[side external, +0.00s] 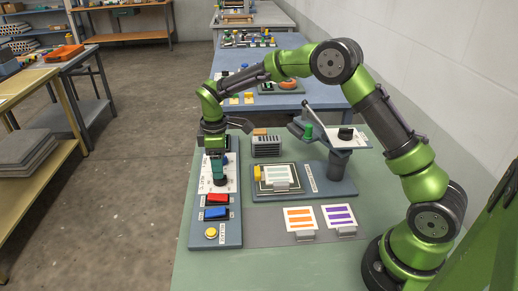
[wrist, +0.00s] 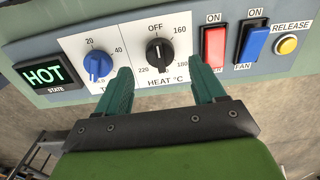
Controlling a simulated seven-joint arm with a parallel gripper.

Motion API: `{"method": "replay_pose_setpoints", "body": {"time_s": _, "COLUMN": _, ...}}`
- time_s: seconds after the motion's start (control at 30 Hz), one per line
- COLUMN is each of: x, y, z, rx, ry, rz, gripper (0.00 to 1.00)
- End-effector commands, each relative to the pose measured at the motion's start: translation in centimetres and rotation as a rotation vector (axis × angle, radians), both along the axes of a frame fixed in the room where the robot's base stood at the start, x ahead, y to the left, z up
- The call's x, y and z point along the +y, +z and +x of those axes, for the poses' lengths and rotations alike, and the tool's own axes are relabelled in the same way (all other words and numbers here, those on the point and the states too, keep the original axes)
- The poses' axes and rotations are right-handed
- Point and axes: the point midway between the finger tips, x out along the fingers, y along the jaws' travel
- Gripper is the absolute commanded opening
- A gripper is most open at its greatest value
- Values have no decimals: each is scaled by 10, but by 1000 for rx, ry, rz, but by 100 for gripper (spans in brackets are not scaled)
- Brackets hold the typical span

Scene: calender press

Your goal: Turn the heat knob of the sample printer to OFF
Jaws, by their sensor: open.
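The heat knob (wrist: 159,52) is a black dial on a white label reading HEAT °C, with OFF, 160, 180 and 220 around it. A light mark shows on it, but its exact setting is too small to tell. My gripper (wrist: 161,67) is open, with one teal finger at each side of the knob in the wrist view; I cannot tell whether they touch it. In the side view my gripper (side external: 219,174) points down over the control panel (side external: 229,234) and hides the heat knob. The sample printer (side external: 335,165) stands right of the panel.
A blue knob (wrist: 97,63) and a lit HOT display (wrist: 45,74) lie left of the heat knob. A red switch (wrist: 214,46), a blue switch (wrist: 252,44) and a yellow release button (wrist: 287,45) lie right.

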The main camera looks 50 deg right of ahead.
Motion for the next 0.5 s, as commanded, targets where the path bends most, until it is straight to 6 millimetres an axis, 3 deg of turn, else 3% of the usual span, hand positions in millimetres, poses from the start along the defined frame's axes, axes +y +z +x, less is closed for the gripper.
{"method": "replay_pose_setpoints", "body": {"time_s": 0.3, "x": 0, "y": 81, "z": 1, "rx": -7, "ry": 0, "rz": 0, "gripper": 69}}
{"method": "replay_pose_setpoints", "body": {"time_s": 0.5, "x": 0, "y": 115, "z": 1, "rx": -4, "ry": 0, "rz": 0, "gripper": 69}}
